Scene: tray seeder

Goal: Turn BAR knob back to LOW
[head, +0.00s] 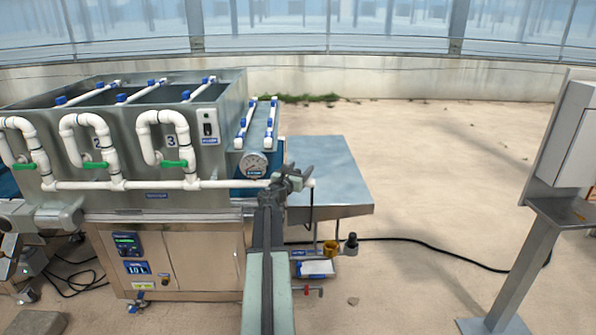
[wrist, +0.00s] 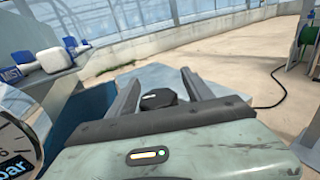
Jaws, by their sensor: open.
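My gripper (head: 290,178) reaches forward in the head view, at the right end of the white pipe, just right of the round pressure gauge (head: 254,165). In the wrist view my gripper (wrist: 158,84) has its two grey fingers apart. A dark, many-sided knob (wrist: 158,98) shows between the fingers; I cannot tell whether they touch it. No LOW mark or pointer on it is readable. The gauge's edge with "bar" on its face (wrist: 14,160) is at the left of the wrist view. My gripper hides the knob in the head view.
The steel tank (head: 115,195) with white pipes and green-handled valves stands left. A grey-blue table (head: 335,165) lies behind my gripper.

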